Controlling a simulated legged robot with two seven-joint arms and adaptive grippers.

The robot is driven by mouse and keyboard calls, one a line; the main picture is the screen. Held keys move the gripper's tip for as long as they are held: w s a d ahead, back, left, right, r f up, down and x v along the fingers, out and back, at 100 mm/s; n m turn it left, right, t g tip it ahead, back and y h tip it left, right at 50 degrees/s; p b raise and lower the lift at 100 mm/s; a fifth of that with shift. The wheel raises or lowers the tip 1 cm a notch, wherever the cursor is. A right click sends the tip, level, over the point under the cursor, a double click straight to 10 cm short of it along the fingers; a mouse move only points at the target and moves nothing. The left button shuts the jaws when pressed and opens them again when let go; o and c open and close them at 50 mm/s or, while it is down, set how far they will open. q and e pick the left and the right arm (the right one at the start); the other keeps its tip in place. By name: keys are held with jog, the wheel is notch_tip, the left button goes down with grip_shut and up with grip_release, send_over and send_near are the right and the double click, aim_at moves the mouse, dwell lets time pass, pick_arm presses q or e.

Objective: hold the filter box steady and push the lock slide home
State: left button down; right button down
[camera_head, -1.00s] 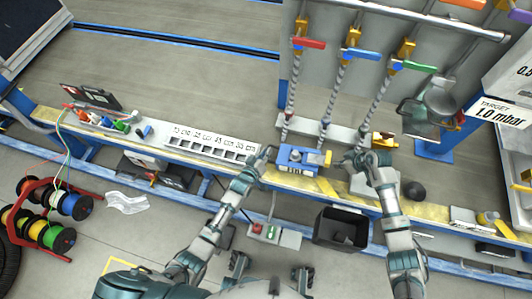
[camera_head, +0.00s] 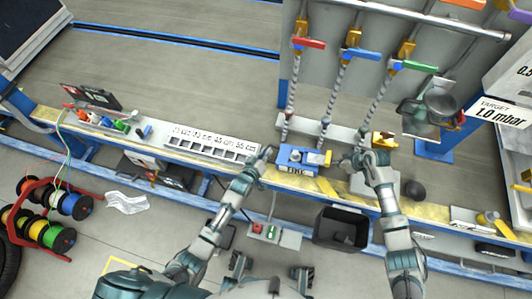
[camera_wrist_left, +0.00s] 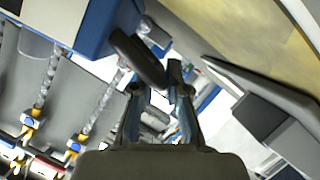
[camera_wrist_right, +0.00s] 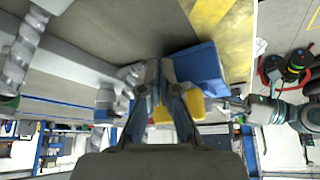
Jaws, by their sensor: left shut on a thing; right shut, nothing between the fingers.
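The blue filter box (camera_head: 297,157) sits on the workbench below the three pipes, with a FINE label on its front. A yellow lock slide (camera_head: 327,158) is at its right end; it shows beside the blue box (camera_wrist_right: 203,66) in the right wrist view (camera_wrist_right: 195,103). My left gripper (camera_head: 268,153) is at the box's left end. In the left wrist view its fingers (camera_wrist_left: 160,82) are shut on a dark handle (camera_wrist_left: 137,58) on the box's side. My right gripper (camera_head: 346,160) is shut and empty, just right of the slide; whether it touches the slide is unclear.
A compartment tray (camera_head: 211,144) lies left on the bench. A black bin (camera_head: 341,230) stands on the floor in front. Three pipes carry red (camera_head: 309,43), blue (camera_head: 361,54) and green (camera_head: 414,67) valve handles behind the box.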

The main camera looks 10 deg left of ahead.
aim_at(329, 162)
pick_arm(q)
jog(key=shift+s+d+f, duration=0.1)
jog(key=shift+f, duration=0.1)
pick_arm(e)
jog(key=shift+w+a, duration=0.1)
jog(key=shift+a, duration=1.85)
jog(key=shift+d, duration=0.2)
jog(key=shift+d, duration=0.85)
jog(key=shift+r, duration=3.95)
pick_arm(q)
jog(key=c, duration=1.1)
grip_release()
jog(key=shift+r, duration=0.1)
